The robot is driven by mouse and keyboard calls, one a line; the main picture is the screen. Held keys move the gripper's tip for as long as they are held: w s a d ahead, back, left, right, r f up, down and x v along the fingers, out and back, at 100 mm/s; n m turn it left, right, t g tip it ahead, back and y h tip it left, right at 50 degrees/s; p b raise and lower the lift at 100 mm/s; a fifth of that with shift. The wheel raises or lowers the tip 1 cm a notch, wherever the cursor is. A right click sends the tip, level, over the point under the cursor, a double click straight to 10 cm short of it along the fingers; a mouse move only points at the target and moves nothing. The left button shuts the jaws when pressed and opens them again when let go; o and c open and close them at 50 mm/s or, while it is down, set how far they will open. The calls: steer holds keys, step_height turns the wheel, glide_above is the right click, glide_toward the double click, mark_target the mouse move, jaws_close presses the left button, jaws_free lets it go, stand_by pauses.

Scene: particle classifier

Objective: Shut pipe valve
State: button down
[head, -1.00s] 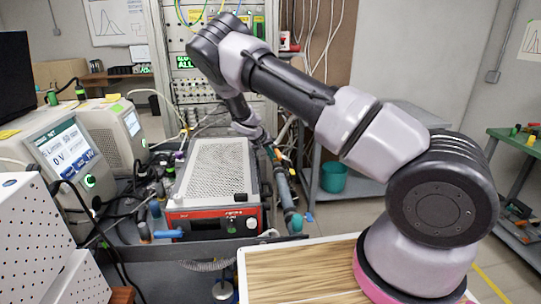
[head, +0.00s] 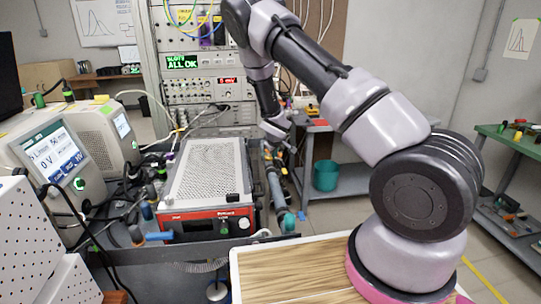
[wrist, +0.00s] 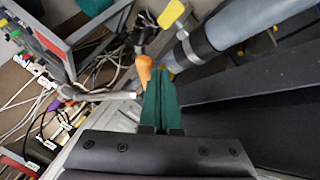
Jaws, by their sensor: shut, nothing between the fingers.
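A grey pipe (wrist: 240,22) with a dark band runs across the upper right of the wrist view. In the head view the pipe (head: 276,188) runs along the right side of the red-fronted box. A yellow handle-like piece (wrist: 172,14) and an orange piece (wrist: 144,70) show beside the pipe in the wrist view; I cannot tell for certain which belongs to the valve. My gripper (wrist: 162,88) has green fingers pressed together and empty. Its tips appear close to the orange piece, but contact is unclear. In the head view the gripper end is small and partly lost in clutter.
A red-fronted box with a perforated top (head: 208,172) stands left of the pipe. A rack of instruments (head: 210,88) and cables stands behind. A grey shelf with a teal bucket (head: 326,175) is to the right. Open floor lies further right.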

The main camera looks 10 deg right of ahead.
steer(key=d+n+y, duration=0.1)
steer(key=d+n, duration=0.1)
steer(key=shift+w+d+n+y, duration=0.15)
steer(key=shift+w+n+y, duration=0.15)
steer(key=shift+n+y, duration=0.1)
steer(key=w+d+n+y, duration=0.1)
steer(key=w+d+n, duration=0.1)
steer(key=w+d, duration=0.1)
steer(key=shift+n+y, duration=0.3)
steer(key=shift+w+d+r, duration=0.1)
steer(key=shift+w+r, duration=0.05)
stand_by(0.4)
